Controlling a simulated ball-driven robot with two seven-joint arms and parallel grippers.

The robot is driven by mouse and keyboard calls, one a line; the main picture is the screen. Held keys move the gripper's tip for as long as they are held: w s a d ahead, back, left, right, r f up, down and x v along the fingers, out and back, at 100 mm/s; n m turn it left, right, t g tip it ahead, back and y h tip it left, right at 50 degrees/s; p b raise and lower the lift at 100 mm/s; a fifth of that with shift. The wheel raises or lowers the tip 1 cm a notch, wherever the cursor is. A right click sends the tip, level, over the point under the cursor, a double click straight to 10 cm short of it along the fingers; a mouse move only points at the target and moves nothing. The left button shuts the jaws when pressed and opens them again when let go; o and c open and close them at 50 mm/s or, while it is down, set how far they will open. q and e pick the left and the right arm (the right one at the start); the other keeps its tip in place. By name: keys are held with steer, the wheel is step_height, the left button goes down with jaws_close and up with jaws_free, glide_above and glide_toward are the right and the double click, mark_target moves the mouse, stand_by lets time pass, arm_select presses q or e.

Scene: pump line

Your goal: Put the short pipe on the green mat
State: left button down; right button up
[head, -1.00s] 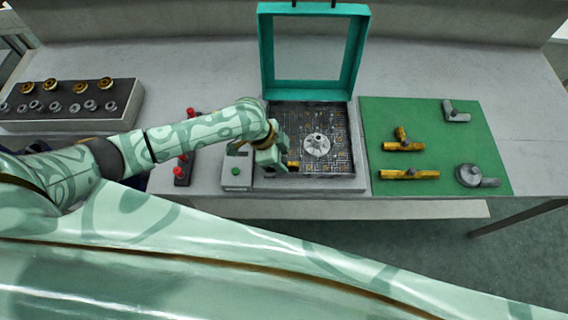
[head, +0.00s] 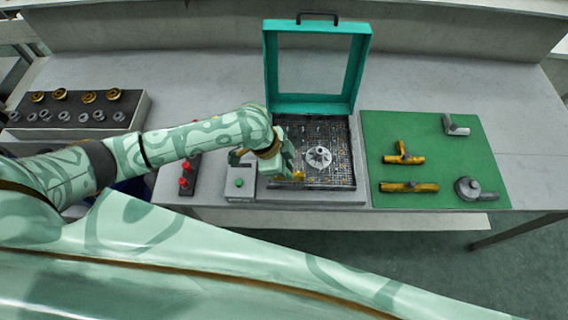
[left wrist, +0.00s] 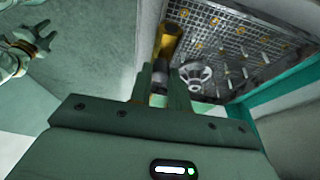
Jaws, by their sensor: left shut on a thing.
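The short pipe, a small brass piece (head: 298,176), shows at the front left part of the dark perforated tray (head: 342,180). In the left wrist view the brass pipe (left wrist: 168,40) points away from my left gripper (left wrist: 164,80), whose fingers are shut on its greyish near end. In the head view my left gripper (head: 288,166) is over the tray's left side and partly hides the pipe. I cannot tell whether the pipe touches the tray. The green mat (head: 435,170) lies to the right of the tray.
The mat holds a brass tee (head: 404,158), a brass pipe fitting (head: 410,187), a grey elbow (head: 453,127) and a round grey part (head: 468,188). A teal frame (head: 269,75) stands behind the tray. A green-button box (head: 240,183) sits left of it. The mat's middle is bare.

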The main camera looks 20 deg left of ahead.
arm_select(q)
steer(key=s+d+r+p, duration=0.6)
steer(key=s+r+p, duration=0.4)
steer(key=r, duration=0.2)
steer(key=shift+d+r, duration=0.15)
steer(key=shift+r, duration=0.15)
steer(key=shift+f, duration=0.15)
stand_by(0.5)
